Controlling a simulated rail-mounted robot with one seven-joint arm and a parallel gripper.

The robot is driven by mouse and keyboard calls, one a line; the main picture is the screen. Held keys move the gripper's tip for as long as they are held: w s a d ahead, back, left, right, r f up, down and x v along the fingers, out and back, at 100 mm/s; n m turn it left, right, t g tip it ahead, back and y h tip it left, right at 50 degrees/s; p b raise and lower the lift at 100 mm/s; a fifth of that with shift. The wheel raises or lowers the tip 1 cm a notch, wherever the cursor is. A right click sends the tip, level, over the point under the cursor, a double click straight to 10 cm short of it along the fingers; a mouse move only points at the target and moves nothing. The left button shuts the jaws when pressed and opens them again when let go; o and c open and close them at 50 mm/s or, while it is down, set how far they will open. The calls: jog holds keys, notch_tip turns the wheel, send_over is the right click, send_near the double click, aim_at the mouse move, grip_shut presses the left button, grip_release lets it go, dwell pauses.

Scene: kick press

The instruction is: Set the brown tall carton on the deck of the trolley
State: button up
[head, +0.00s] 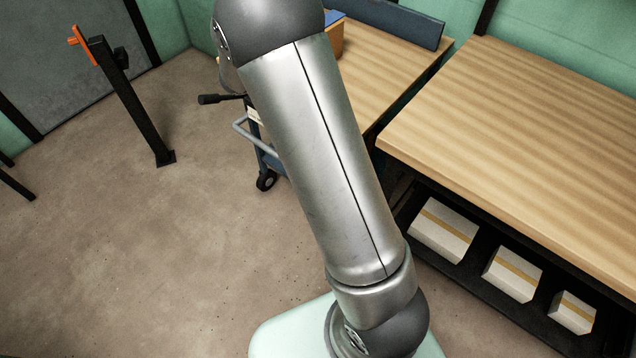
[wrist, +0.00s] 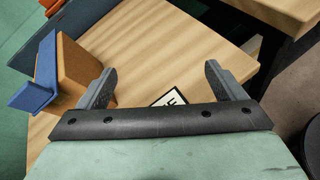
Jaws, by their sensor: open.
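My gripper (wrist: 158,70) is open in the wrist view, its two fingers apart above a wooden tabletop, with nothing between the tips. A brown box-like thing with blue parts (wrist: 76,62) stands just left of the left finger; I cannot tell whether it is the tall carton. A brown face (head: 336,38) with blue above it also shows behind my arm in the head view. The trolley (head: 264,158) has a blue frame, a grey handle and a black wheel; my arm hides most of it. I cannot make out its deck.
A white label with black print (wrist: 172,98) shows partly below the gripper's palm. A second wooden bench (head: 520,120) stands at right, with pale boxes (head: 443,231) on its lower shelf. A dark post (head: 130,100) stands at left. Floor between post and trolley is clear.

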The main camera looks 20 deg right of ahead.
jog(key=s+a+m+g+y, duration=0.1)
jog(key=s+a+m+y, duration=0.35)
jog(key=s, duration=0.55)
jog(key=s+a+m+y, duration=0.4)
jog(key=s+m, duration=0.2)
jog(key=s, duration=0.4)
jog(key=s+a+m+g+y, duration=0.1)
jog(key=s+a+m+y, duration=0.35)
jog(key=s, duration=0.65)
notch_tip(320, 180, up, 7)
jog(key=a+p, duration=0.1)
jog(key=p, duration=0.5)
jog(key=shift+w+t, duration=0.3)
jog(key=shift+a+f, duration=0.1)
